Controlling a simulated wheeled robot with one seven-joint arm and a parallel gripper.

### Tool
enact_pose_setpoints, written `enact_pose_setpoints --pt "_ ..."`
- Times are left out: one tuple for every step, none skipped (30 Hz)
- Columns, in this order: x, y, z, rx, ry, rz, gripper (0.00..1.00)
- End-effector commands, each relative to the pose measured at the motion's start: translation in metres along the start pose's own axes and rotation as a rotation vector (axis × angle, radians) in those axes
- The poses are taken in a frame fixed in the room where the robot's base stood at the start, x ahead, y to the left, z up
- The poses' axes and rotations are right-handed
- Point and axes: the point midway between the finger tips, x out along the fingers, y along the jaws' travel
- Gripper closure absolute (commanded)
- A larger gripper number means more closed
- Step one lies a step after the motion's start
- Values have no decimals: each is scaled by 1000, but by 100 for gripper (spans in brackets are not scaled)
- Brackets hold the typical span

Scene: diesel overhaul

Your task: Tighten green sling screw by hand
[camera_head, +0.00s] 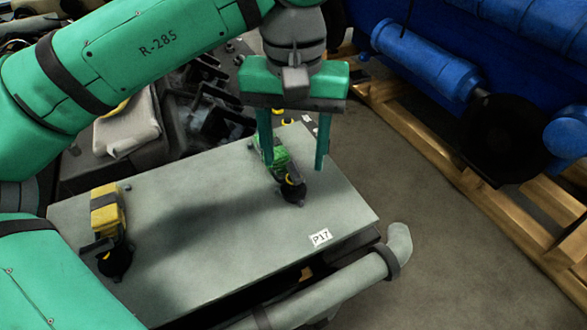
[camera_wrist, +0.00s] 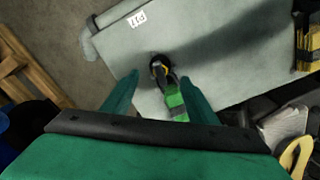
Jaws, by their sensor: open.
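The green sling (camera_head: 277,160) lies on the grey table top with a black end piece (camera_head: 293,190) that has a yellow part on it. It also shows in the wrist view (camera_wrist: 174,98), with the black and yellow end (camera_wrist: 160,70) just beyond my fingers. My gripper (camera_head: 294,166) is open above the table, with one finger at each side of the green sling. In the wrist view, my fingertips (camera_wrist: 161,80) stand apart and nothing is held between them. The screw itself is too small to make out clearly.
The grey table (camera_head: 190,260) carries a P17 label (camera_head: 320,237). A grey pipe (camera_head: 340,280) runs along the front edge. A blue engine (camera_head: 430,60) rests on wooden beams at right. The table's middle is clear.

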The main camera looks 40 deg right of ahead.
Motion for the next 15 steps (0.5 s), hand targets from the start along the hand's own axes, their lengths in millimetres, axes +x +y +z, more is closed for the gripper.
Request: enact_pose_setpoints --pt "0 0 0 -55 0 -1 47" --pt "0 0 0 -92 0 -1 47" --pt "0 -1 0 -141 0 -2 47" --pt "0 -1 0 -178 0 -2 47" --pt "0 -1 0 -215 0 -2 47" --pt "0 -1 0 -265 0 -2 47" --pt "0 -1 0 -302 0 -2 47" --pt "0 -1 0 -339 0 -2 47" --pt "0 -1 0 -387 0 -2 47" --pt "0 -1 0 -424 0 -2 47" --pt "0 -1 0 -461 0 -2 47" --pt "5 0 0 -484 -3 -1 47" --pt "11 0 0 -478 -3 0 47" --pt "16 0 0 -477 -4 1 47" --pt "22 0 0 -476 -4 1 47"
